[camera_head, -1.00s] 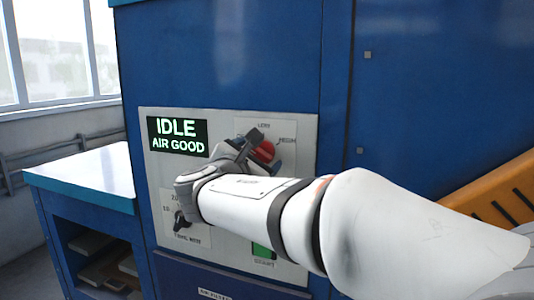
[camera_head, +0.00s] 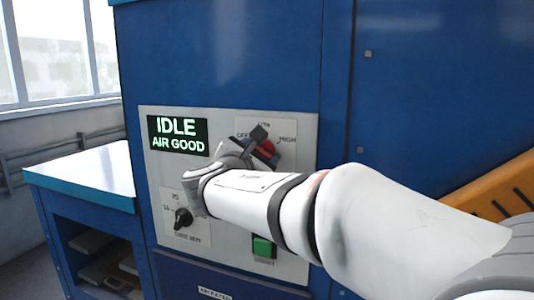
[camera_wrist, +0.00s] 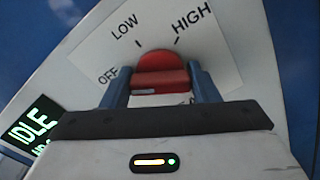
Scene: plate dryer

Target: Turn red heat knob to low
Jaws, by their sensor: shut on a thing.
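The red heat knob (camera_wrist: 161,72) sits on a white label with OFF, LOW and HIGH printed around it. In the wrist view, my gripper (camera_wrist: 160,84) has its two blue fingers on either side of the knob, shut on it. The knob's grip bar lies across between the fingers. In the head view the red knob (camera_head: 266,147) shows only partly behind my dark gripper parts. Its pointer is not clear, so I cannot tell which setting it marks.
The control panel (camera_head: 301,210) has a display (camera_head: 178,136) reading IDLE, AIR GOOD. Below are a black knob (camera_head: 183,217) and a green button (camera_head: 263,246), partly near my arm. A bench (camera_head: 85,170) stands at left and an orange slotted part (camera_head: 500,190) at right.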

